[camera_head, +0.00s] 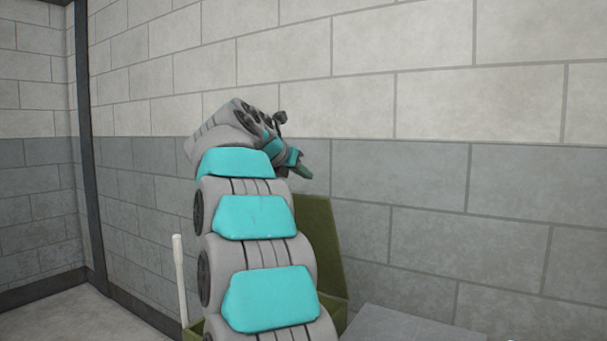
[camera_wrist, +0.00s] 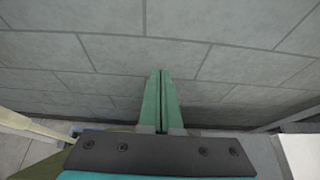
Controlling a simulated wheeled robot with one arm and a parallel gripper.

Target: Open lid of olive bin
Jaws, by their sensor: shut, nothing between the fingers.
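The olive bin (camera_head: 335,312) stands low by the wall, mostly hidden behind my arm. Its olive lid (camera_head: 322,240) is raised and stands steeply upright near the wall, with its left part hidden by my arm. My gripper (camera_head: 304,172) is above the lid's top edge, apart from it as far as I can tell, and points to the right. In the wrist view, the green fingers of my gripper (camera_wrist: 161,100) are together with nothing between them, facing the block wall.
A pale upright pole (camera_head: 180,277) stands left of the bin. A grey flat-topped block (camera_head: 405,322) is to the right of the bin. The block wall (camera_head: 430,150) closes off the back. Open floor (camera_head: 75,315) shows at the lower left.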

